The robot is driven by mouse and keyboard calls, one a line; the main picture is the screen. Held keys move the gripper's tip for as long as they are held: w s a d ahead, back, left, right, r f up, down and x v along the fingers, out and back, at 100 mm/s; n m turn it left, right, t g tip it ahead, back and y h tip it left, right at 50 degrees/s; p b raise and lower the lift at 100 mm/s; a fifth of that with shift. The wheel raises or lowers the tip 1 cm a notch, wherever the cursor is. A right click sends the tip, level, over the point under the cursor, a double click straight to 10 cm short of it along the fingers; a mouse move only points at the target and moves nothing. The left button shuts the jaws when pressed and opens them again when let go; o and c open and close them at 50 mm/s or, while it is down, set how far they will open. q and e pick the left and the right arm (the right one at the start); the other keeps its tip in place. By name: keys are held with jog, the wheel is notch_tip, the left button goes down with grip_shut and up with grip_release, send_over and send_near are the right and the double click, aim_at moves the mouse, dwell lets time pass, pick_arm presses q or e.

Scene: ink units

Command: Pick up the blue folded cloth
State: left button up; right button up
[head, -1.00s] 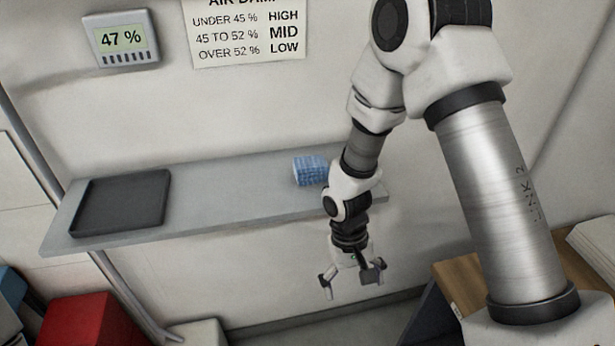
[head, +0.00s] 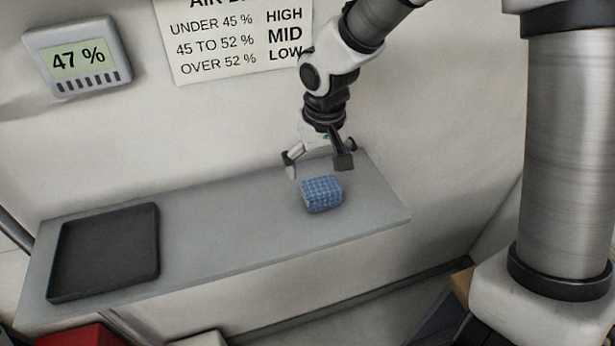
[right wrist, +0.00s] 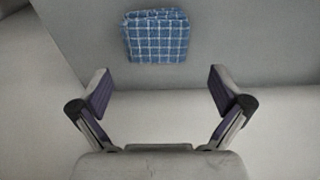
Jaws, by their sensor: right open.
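The blue folded cloth (head: 322,195) has a white check pattern and lies on the grey shelf (head: 215,235), towards its right end. My right gripper (head: 318,166) is open and empty, with its fingers pointing down, and appears above and behind the cloth in the head view. In the right wrist view the cloth (right wrist: 157,36) lies flat near the top, beyond the two spread fingertips (right wrist: 158,92) and roughly centred between them. The fingers do not touch it. My left gripper is not in view.
A black tray (head: 107,292) sits on the left part of the shelf. The shelf is bare between tray and cloth. A humidity display (head: 78,57) reading 47 % and a printed sign (head: 232,40) are on the wall behind. Something red (head: 75,338) shows below the shelf.

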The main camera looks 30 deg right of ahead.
aim_at(322, 186)
jog(key=s+f+p, duration=0.1)
jog(key=s+f, duration=0.1)
jog(key=f, duration=0.1)
jog(key=shift+s, duration=0.2)
jog(key=f, duration=0.1)
jog(key=w+f, duration=0.1)
jog(key=shift+w+d+f, duration=0.1)
jog(key=shift+w+f, duration=0.15)
jog(key=shift+f, duration=0.15)
jog(key=shift+w+f, duration=0.2)
jog(key=shift+w, duration=0.1)
jog(key=shift+s+r, duration=0.15)
jog(key=shift+s, duration=0.1)
jog(key=c, duration=0.3)
jog(key=shift+s+r, duration=0.15)
jog(key=shift+s, duration=0.15)
jog(key=c, duration=0.9)
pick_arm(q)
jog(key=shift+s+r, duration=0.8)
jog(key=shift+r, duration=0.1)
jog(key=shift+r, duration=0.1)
